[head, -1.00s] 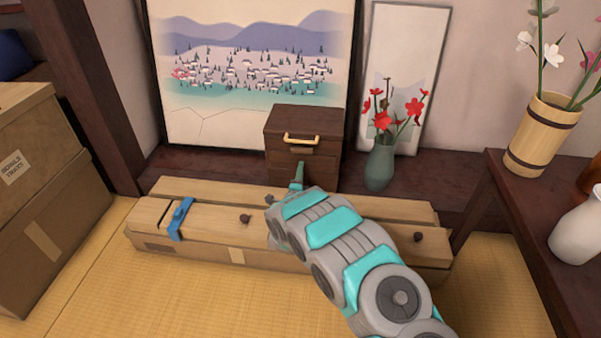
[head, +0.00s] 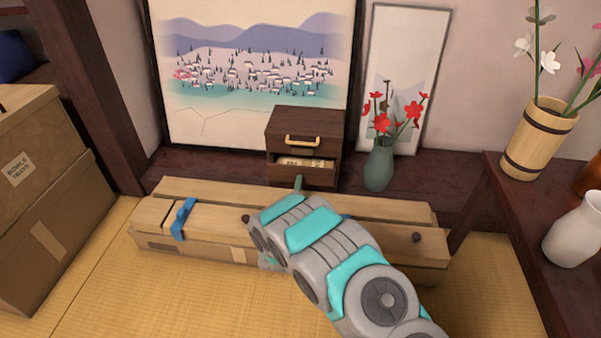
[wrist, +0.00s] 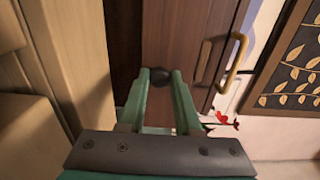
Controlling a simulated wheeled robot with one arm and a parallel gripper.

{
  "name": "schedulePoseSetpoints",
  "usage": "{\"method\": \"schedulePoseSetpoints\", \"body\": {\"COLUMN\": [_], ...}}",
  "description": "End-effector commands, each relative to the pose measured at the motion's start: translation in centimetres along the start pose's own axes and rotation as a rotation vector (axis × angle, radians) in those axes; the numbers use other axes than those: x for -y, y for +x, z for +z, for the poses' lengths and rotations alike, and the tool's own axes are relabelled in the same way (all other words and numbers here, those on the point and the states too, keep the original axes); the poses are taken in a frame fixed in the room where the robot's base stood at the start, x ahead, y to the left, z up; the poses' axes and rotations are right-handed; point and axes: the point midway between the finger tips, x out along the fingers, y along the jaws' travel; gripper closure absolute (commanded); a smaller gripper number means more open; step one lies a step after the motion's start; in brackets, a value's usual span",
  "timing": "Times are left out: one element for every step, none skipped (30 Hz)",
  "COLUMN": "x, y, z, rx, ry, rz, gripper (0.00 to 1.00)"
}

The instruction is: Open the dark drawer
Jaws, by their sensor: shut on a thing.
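The small dark wooden cabinet (head: 268,152) stands on the dark ledge at the back wall. Its upper drawer has a brass handle (head: 302,140) and is closed. The lower dark drawer (head: 318,177) is partly open, and pale contents (head: 300,161) show inside. In the wrist view my gripper (wrist: 161,79) has its two green fingers on either side of a round dark knob (wrist: 161,75) and is shut on it. In the head view my gripper (head: 298,183) is at the drawer's front, mostly hidden behind my arm.
A long wooden box (head: 210,218) with a blue clamp (head: 182,218) lies in front of the cabinet. A green vase (head: 378,168) with red flowers stands close on the right. A dark table (head: 520,205) is at the right, cardboard boxes (head: 45,215) at the left.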

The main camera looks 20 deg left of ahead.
Motion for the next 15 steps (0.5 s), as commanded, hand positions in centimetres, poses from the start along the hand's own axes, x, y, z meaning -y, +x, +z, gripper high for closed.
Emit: {"method": "schedulePoseSetpoints", "body": {"x": [0.2,0.2,0.1,0.0,0.0,0.0,0.0,0.0,0.0,0.0,-0.1,-0.1,-0.1,-0.1,-0.1], "y": [-1.4,-2.1,-2.9,-3.5,-4.0,-4.6,-5.0,-5.3,-5.7,-5.9,-6.1,-6.2,-6.3,-6.3,-6.4], "z": [0.2,0.2,0.3,0.2,0.2,0.1,0.1,0.1,0.1,0.1,0.1,0.1,0.1,0.1,0.1], "rx": [0.005,0.006,0.006,0.005,0.004,0.003,0.003,0.003,0.003,0.003,0.004,0.004,0.004,0.004,0.003], "ry": [-0.006,-0.006,-0.005,-0.005,-0.006,-0.005,-0.005,-0.005,-0.003,-0.003,-0.002,-0.002,-0.002,-0.002,-0.002], "rz": [0.007,0.006,0.007,0.007,0.008,0.006,0.005,0.004,0.003,0.003,0.003,0.002,0.002,0.002,0.002], "gripper": [1.0,1.0,1.0,1.0,1.0,1.0,1.0,1.0,1.0,1.0,1.0,1.0,1.0,1.0,1.0]}}
